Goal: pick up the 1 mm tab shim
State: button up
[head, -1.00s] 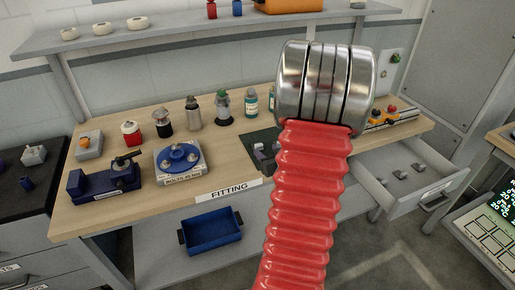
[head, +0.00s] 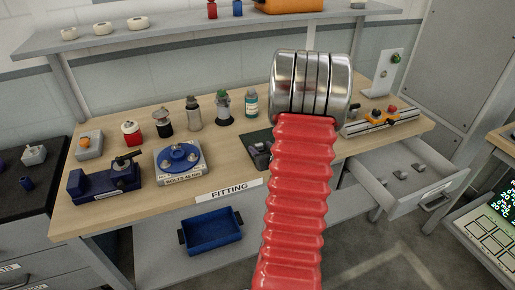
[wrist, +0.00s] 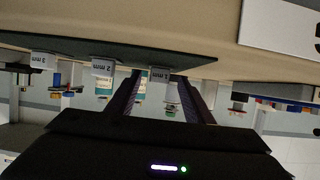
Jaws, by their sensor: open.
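The 1 mm tab shim shows in the wrist view as a small pale tab (wrist: 158,73) with an upside-down "1 mm" label. It stands at the edge of a dark mat (wrist: 125,53). My gripper (wrist: 159,79) is open, with one dark finger on each side of this tab. I cannot tell whether the fingers touch it. The 2 mm tab (wrist: 103,66) and the 3 mm tab (wrist: 44,60) stand to its left, outside the fingers. In the head view my red arm hides the gripper and the 1 mm tab.
The bench (head: 100,212) carries bottles, a blue round fixture (head: 179,157) and a dark blue vise (head: 103,180) left of my arm. An open drawer (head: 437,193) with small grey parts juts out at right. A blue bin (head: 212,232) sits below the front edge.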

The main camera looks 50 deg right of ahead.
jog(key=shift+w+d+f, duration=0.15)
jog(key=shift+w+d, duration=0.05)
jog(key=shift+w, duration=0.15)
dwell(0.3)
jog(key=c, duration=1.1)
jog(key=shift+c, duration=0.2)
notch_tip(320, 180, up, 10)
dwell(0.7)
